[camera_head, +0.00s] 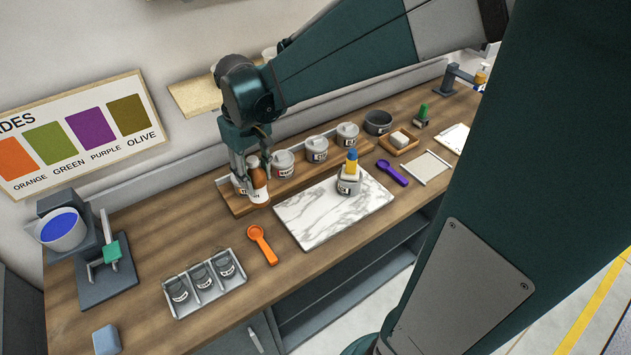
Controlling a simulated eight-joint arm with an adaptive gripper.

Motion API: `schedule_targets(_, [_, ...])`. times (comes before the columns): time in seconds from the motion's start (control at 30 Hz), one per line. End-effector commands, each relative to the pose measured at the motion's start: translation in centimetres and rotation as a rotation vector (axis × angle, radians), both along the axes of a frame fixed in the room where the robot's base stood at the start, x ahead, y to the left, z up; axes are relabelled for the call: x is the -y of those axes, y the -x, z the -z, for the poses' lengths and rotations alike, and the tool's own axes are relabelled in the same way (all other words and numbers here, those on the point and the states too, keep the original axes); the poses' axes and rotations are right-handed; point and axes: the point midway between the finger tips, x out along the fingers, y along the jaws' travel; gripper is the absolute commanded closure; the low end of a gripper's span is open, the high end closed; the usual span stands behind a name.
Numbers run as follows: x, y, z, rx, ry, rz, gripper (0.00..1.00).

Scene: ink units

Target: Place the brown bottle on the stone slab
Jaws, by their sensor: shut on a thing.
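The brown bottle (259,186) has a white cap and a pale label band. It stands upright in my gripper (251,172), whose fingers are shut on its upper part. The bottle is at the left end of the wooden rack, left of the stone slab; I cannot tell whether its base touches the rack. The stone slab (307,221) is white with grey veins and lies flat on the bench. A grey labelled jar (348,187) with a yellow and blue piece above it is at the slab's far right part.
A wooden rack (313,173) with several lidded grey pots runs behind the slab. An orange scoop (262,244) lies left of it, a purple scoop (392,173) to its right. A tray of small jars (206,284) is at the front left. The slab's left and middle are clear.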

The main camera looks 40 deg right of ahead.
Motion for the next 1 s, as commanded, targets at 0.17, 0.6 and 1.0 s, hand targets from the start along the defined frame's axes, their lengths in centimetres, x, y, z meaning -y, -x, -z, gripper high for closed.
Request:
schedule_targets(0.17, [3.7, 0.6, 0.0, 0.000, 0.000, 0.087, 0.84])
schedule_targets(0.6, [10.8, 2.5, 0.1, 0.000, 0.000, 0.264, 0.84])
schedule_targets(1.0, [12.4, 3.0, 2.6, 0.000, 0.000, 0.307, 0.84])
